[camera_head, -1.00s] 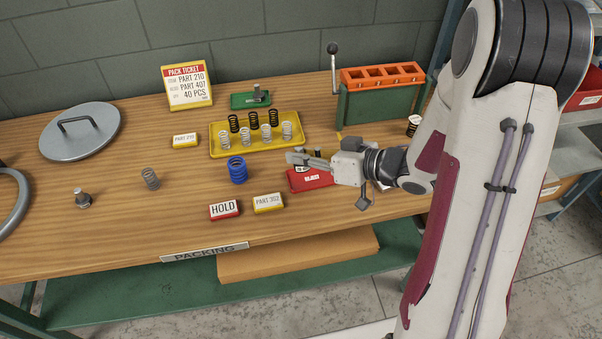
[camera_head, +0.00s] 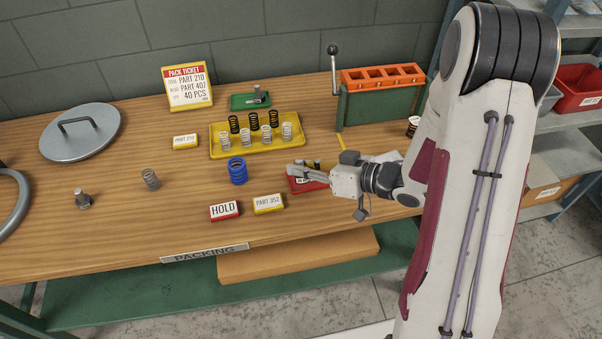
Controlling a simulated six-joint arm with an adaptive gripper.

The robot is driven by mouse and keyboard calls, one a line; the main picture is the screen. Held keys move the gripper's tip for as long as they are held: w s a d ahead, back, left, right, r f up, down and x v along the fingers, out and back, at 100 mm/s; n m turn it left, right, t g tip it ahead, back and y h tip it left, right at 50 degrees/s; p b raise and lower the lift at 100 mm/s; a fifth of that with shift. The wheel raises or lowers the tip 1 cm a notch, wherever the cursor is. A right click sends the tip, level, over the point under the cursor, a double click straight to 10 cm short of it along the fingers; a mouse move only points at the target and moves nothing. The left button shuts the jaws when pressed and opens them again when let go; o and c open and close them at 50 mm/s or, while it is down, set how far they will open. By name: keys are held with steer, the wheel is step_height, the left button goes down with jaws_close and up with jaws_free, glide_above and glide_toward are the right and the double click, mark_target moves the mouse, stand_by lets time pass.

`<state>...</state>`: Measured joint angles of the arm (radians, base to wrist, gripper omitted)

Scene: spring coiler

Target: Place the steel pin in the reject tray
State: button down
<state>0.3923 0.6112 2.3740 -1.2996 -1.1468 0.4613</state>
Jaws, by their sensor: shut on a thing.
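The red reject tray (camera_head: 306,186) sits on the bench right of the blue spring, its label and far side partly covered by my gripper. My gripper (camera_head: 294,169) reaches in from the right, low over the tray, with its fingers pointing left. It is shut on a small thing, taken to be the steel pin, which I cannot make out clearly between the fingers. Small dark upright pieces show just behind the fingers. I cannot tell whether the held thing touches the tray.
A yellow tray (camera_head: 216,154) of black and silver springs stands behind left. A blue spring (camera_head: 237,171), HOLD sign (camera_head: 224,211) and part sign (camera_head: 268,204) are close by. A green-and-orange rack (camera_head: 383,108) stands behind right.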

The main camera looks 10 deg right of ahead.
steer(key=shift+f, duration=1.25)
steer(key=shift+f, duration=0.2)
steer(key=c, duration=2)
jaws_free()
steer(key=shift+c, duration=0.2)
steer(key=shift+v, duration=3.9)
steer(key=shift+d+f, duration=0.1)
steer(key=shift+f, duration=0.05)
steer(key=shift+w, duration=0.1)
